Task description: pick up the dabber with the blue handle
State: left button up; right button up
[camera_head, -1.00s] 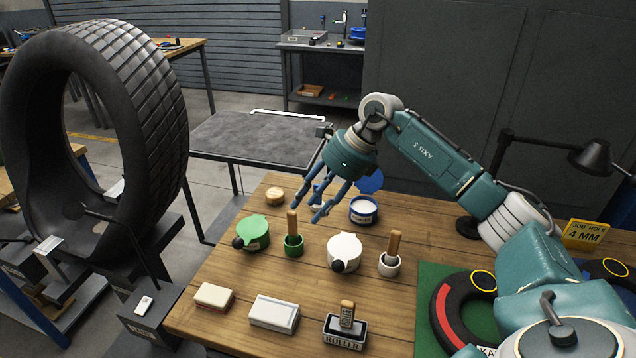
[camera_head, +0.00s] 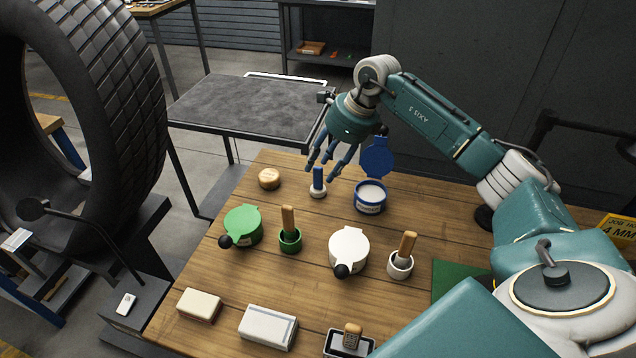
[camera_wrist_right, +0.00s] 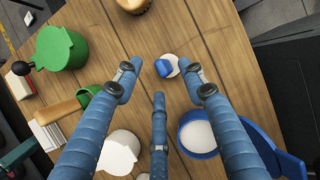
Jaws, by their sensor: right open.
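The dabber with the blue handle (camera_head: 318,178) stands upright in a small white holder (camera_head: 318,191) near the back of the wooden table. In the right wrist view its blue handle (camera_wrist_right: 163,68) shows between and beyond the fingertips. My right gripper (camera_head: 332,168) is open and empty, with its fingers pointing down, above and close to the dabber. In the wrist view the gripper (camera_wrist_right: 160,85) has its fingers spread and no finger visibly touches the handle. My left gripper is not in view.
A blue tin with raised lid (camera_head: 370,198) stands right of the dabber, a round wooden item (camera_head: 269,179) left. In front are a green pot (camera_head: 243,226), green-cup dabber (camera_head: 289,228), white pot (camera_head: 349,250) and white-cup dabber (camera_head: 403,256). A tyre (camera_head: 80,110) stands left.

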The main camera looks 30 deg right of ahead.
aim_at(319, 168)
jog(key=p+x, duration=0.1)
jog(key=x, duration=0.2)
jog(key=shift+w+a+f+p, duration=0.1)
jog(key=shift+f+p, duration=0.2)
jog(key=shift+f, duration=0.05)
jog(key=shift+w+a+f, duration=0.1)
jog(key=shift+f, duration=0.35)
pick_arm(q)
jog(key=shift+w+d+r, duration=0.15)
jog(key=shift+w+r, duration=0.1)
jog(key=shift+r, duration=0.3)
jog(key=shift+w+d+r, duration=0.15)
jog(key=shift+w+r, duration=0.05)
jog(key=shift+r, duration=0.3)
pick_arm(e)
grip_shut()
jog(key=shift+w+r, duration=0.1)
jog(key=shift+r, duration=0.7)
pick_arm(q)
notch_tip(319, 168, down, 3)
jog(key=b, duration=0.3)
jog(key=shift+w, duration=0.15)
pick_arm(e)
notch_tip(319, 168, up, 18)
jog(key=shift+r, duration=0.25)
